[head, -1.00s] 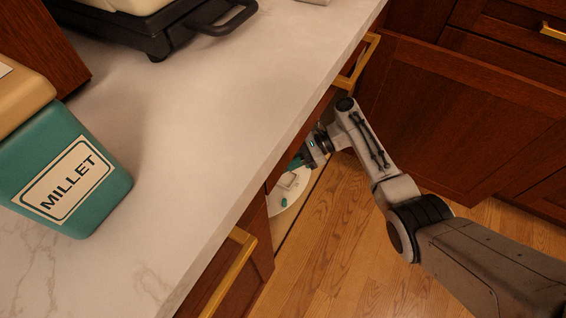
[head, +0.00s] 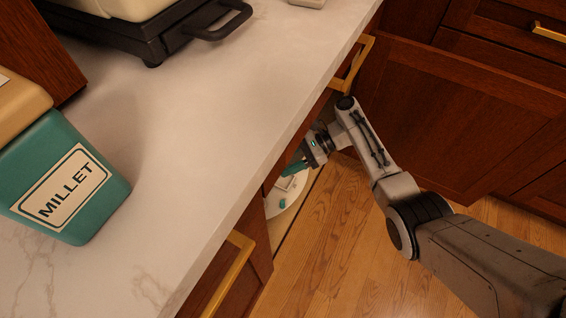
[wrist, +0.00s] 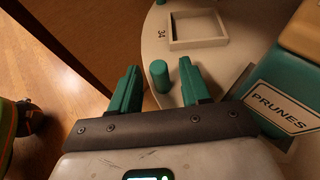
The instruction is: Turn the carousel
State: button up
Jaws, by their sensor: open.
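The carousel (head: 284,211) is a white round shelf low inside the cabinet under the counter. In the wrist view its surface (wrist: 217,72) carries a square raised frame (wrist: 196,28), the number 34 and a short green peg (wrist: 159,76). My gripper (wrist: 160,88) is open, with one green finger on each side of the peg. I cannot tell whether either finger touches it. In the head view my gripper (head: 295,167) reaches in under the counter edge, partly hidden.
A green PRUNES canister (wrist: 285,98) stands on the carousel, close by the right finger. The cabinet side panel (wrist: 85,45) is to the left. Above are the marble counter (head: 200,130), a MILLET canister (head: 68,185) and a black-based appliance (head: 150,30). An open cabinet door (head: 450,120) stands behind my arm.

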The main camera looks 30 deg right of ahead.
jog(key=p+v, duration=0.1)
jog(key=v, duration=0.8)
jog(key=shift+d, duration=0.25)
